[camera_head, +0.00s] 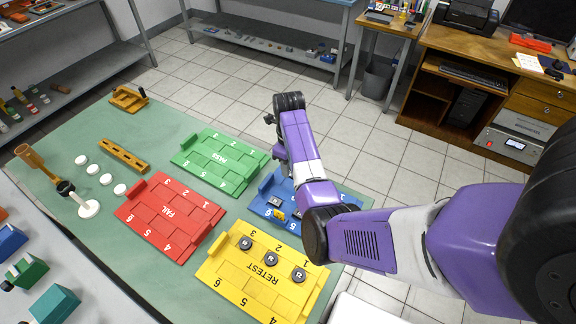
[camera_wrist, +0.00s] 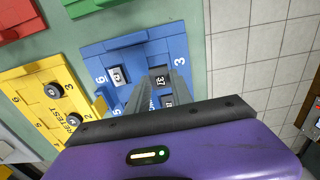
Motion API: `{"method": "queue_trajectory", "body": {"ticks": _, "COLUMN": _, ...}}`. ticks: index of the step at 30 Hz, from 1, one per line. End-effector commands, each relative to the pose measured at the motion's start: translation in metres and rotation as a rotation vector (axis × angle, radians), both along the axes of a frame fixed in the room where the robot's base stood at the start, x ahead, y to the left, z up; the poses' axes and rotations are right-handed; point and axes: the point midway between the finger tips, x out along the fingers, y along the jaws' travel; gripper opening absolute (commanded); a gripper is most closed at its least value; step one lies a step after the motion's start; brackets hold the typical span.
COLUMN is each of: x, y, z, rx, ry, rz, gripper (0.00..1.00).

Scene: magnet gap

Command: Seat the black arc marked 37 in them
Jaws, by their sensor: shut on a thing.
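The black arc marked 37 (camera_wrist: 160,81) shows in the wrist view between my gripper's (camera_wrist: 163,86) two long grey fingers, over the blue tray (camera_wrist: 94,50). My gripper is shut on this arc. Whether the arc still touches the tray floor cannot be told. In the head view my gripper (camera_head: 283,168) points down at the far side of the blue tray (camera_head: 345,196), and the arc in it is too small to make out. Another black-marked piece (camera_wrist: 118,75) lies in a tray compartment to the left, and one more (camera_wrist: 167,101) lies below the arc.
A yellow RETEST tray (camera_head: 235,285) holds several round black pieces. A red FAIL tray (camera_head: 150,235) and a green PASS tray (camera_head: 215,165) stand beside it. White discs (camera_head: 93,169), a brown slotted bar (camera_head: 123,155) and a stand (camera_head: 88,209) are at left.

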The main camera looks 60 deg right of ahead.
Motion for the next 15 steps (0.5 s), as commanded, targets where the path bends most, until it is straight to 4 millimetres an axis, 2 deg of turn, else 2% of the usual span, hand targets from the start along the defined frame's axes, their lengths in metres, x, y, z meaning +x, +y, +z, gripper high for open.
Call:
{"method": "queue_trajectory", "body": {"ticks": 4, "x": 0.004, "y": 0.0, "z": 0.002, "rx": -0.001, "ry": 0.0, "rz": -0.001, "gripper": 0.0}}
{"method": "queue_trajectory", "body": {"ticks": 15, "x": 0.004, "y": 0.0, "z": -0.025, "rx": -0.002, "ry": 0.0, "rz": -0.001, "gripper": 0.0}}
